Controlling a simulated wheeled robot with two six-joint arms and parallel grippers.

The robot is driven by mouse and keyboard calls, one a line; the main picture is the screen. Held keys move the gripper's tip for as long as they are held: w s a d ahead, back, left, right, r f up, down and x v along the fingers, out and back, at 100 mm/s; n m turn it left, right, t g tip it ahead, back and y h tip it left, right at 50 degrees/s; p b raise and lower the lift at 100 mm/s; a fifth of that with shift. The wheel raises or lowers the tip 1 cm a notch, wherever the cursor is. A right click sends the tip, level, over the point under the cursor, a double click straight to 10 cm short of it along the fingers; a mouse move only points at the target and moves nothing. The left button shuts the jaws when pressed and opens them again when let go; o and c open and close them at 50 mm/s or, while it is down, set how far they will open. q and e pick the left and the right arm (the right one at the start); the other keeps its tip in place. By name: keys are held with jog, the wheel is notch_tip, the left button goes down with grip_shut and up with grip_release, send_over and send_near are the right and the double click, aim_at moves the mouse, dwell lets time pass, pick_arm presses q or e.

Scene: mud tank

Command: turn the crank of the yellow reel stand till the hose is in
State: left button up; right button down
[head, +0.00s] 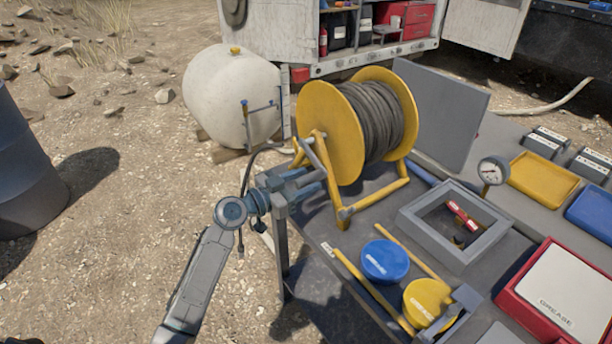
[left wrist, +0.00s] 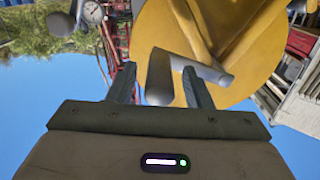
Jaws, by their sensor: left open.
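The yellow reel stand (head: 345,212) stands on the bench, its near yellow flange (head: 330,130) facing my left arm. Dark hose (head: 378,118) is wound around the drum. The grey crank (head: 320,150) sticks out from the near flange. My left gripper (head: 318,182) is open beside the flange, close to the crank. In the left wrist view the grey crank handle (left wrist: 160,76) shows between the two open fingers (left wrist: 158,75), with the yellow flange (left wrist: 205,35) behind it. I cannot tell whether a finger touches the handle. My right gripper is not in view.
An open grey box (head: 455,228) with a red tool, a gauge (head: 492,172), blue (head: 385,260) and yellow (head: 427,300) grease lids and a red grease box (head: 545,300) are on the bench. A white tank (head: 225,95) stands behind left.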

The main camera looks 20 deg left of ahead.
pick_arm(q)
jog(key=shift+w+d, duration=0.3)
jog(key=shift+w, duration=0.1)
jog(key=shift+c, duration=0.3)
grip_shut()
